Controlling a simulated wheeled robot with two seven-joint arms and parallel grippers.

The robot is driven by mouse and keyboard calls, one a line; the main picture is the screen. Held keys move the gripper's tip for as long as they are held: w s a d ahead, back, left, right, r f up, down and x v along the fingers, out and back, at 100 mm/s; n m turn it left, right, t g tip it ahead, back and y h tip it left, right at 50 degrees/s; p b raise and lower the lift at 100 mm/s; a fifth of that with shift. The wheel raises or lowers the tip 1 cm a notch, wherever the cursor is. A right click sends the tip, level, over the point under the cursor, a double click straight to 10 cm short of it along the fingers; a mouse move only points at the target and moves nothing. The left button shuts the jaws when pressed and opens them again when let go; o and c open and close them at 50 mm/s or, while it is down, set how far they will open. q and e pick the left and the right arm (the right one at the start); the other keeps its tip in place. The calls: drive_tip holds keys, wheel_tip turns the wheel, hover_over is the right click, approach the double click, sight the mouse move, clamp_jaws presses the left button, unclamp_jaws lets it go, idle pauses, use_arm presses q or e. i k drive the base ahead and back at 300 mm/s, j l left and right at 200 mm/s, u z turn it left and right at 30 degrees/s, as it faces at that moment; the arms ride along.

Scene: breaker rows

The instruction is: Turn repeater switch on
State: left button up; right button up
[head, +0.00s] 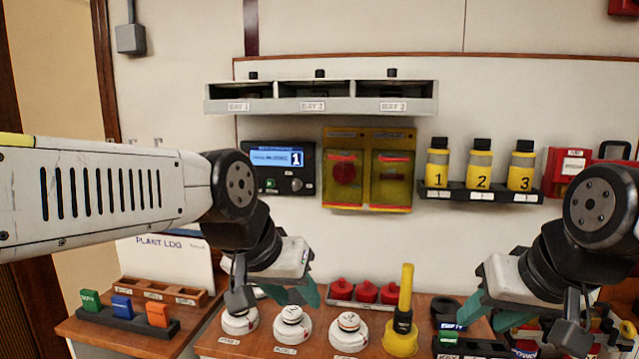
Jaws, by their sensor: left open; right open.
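No label that I can read says repeater, so I cannot tell which control is the repeater switch. Three round white units with small labels stand on the wooden desk: left (239,322), middle (292,328) and right (348,334). On the wall are a black panel with a lit display (275,158) reading 1 and two yellow-covered boxes, left (343,190) and right (391,192). A red round part shows behind the left cover. My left gripper (274,293) is open and empty, in front of the left and middle white units. My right gripper (521,318) is open at the lower right.
A grey three-bay shelf (320,104) is above. Yellow bottles 1, 2 and 3 (480,165) stand on a black rack. A yellow-handled tool (404,290), red caps (366,291) and coloured blocks (122,307) are on the desk. The wall below the yellow boxes is clear.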

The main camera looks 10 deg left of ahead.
sight(297, 185)
drive_tip(key=j, duration=0.6)
drive_tip(key=k+j, duration=0.15)
drive_tip(key=j, duration=0.5)
drive_tip(key=u, duration=0.05)
